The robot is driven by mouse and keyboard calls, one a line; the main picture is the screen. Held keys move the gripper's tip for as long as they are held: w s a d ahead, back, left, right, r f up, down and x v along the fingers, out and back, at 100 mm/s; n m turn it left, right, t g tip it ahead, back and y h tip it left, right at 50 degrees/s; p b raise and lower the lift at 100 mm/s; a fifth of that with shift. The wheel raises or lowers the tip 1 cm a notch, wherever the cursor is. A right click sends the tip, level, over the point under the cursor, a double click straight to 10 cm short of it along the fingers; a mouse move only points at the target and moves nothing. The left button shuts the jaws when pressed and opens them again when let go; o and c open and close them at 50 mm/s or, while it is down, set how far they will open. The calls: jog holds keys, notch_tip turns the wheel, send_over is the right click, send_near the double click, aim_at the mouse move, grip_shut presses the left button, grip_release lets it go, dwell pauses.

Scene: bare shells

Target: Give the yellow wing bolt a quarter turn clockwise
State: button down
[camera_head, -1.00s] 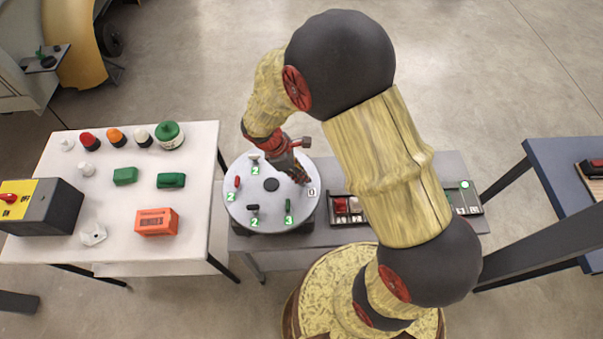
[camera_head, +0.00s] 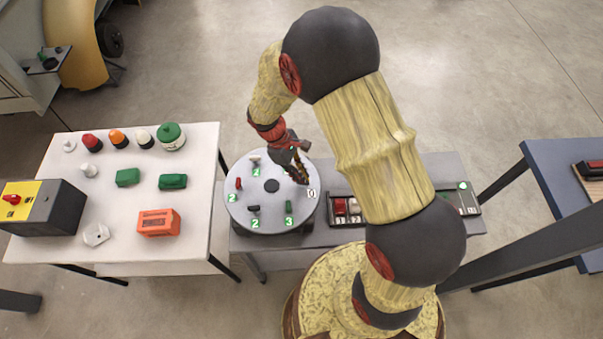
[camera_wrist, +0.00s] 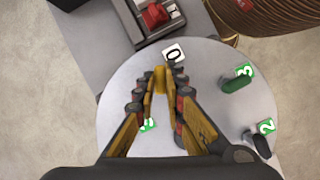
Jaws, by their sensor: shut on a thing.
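The yellow wing bolt (camera_wrist: 160,79) stands on the round grey disc (camera_wrist: 112,82), near its rim, beside a white tag marked 0 (camera_wrist: 174,54). My gripper (camera_wrist: 160,83) has its two fingertips on either side of the bolt and is shut on it. In the head view my gripper (camera_head: 303,180) reaches down to the right part of the disc (camera_head: 240,213), and its fingers hide the bolt there. The 0 tag shows just right of the fingertips (camera_head: 311,193).
The disc also bears a green handle (camera_head: 289,206), a black handle (camera_head: 253,208), a red handle (camera_head: 239,183) and a pale one (camera_head: 254,159), with green number tags. A dark tray with red and white blocks (camera_head: 340,207) lies right of the disc. A white table (camera_head: 130,205) stands left.

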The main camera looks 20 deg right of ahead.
jog(key=m+y, duration=0.1)
jog(key=m, duration=0.2)
jog(key=m+g+y+p, duration=0.1)
jog(key=m, duration=0.2)
jog(key=shift+w+d+m, duration=0.1)
jog(key=shift+d+m, duration=0.1)
jog(key=shift+m, duration=0.1)
jog(key=m+y+p, duration=0.1)
jog(key=m, duration=0.2)
jog(key=shift+y, duration=0.3)
jog(key=shift+d+m+y, duration=0.15)
jog(key=shift+m+y, duration=0.45)
jog(key=shift+m, duration=1.2)
jog(key=c, duration=1.8)
grip_release()
jog(key=shift+c, duration=0.2)
jog(key=v, duration=1.2)
